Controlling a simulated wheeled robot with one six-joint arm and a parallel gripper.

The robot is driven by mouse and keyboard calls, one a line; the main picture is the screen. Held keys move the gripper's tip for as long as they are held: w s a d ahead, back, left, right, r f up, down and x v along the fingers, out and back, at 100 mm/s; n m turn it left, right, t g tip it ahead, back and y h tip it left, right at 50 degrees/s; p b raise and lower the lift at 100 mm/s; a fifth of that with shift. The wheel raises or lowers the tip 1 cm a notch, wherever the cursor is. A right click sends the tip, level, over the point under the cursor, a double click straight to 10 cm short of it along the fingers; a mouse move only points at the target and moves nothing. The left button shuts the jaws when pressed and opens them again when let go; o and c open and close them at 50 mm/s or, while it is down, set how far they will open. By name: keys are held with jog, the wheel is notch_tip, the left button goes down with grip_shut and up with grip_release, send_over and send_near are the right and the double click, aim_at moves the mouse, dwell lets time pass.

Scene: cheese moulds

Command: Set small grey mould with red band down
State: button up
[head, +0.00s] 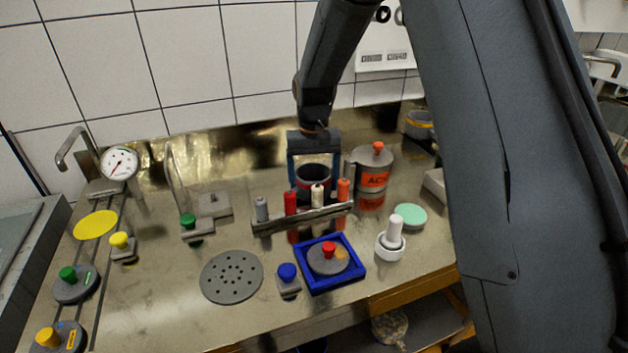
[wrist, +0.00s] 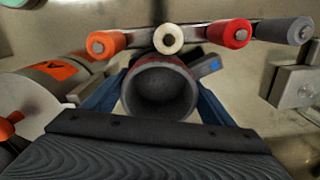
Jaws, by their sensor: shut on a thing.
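The small grey mould with a red band (head: 313,178) is between the blue fingers of my gripper (head: 313,184), behind the bottle rack in the head view. In the wrist view the mould (wrist: 160,92) shows its open, empty-looking inside, with a bit of the red band at its far edge. The fingers (wrist: 158,98) are on both sides of it, shut on it. The mould looks upright. Its underside is hidden by the rack and bottles, so I cannot tell whether it touches the steel worktop (head: 150,270).
A rack (head: 275,224) with grey, red, white and orange bottles stands just in front. An orange-labelled can (head: 373,168) is close on the right. A yellow-banded grey pot (head: 419,125) stands back right. A blue tray (head: 355,272) and white mortar (head: 389,249) are nearer. Worktop left of the rack is partly clear.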

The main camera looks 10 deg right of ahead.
jog(key=o, duration=0.8)
jog(key=shift+f, duration=0.15)
jog(key=shift+c, duration=0.2)
jog(key=o, duration=0.3)
jog(key=shift+o, duration=0.2)
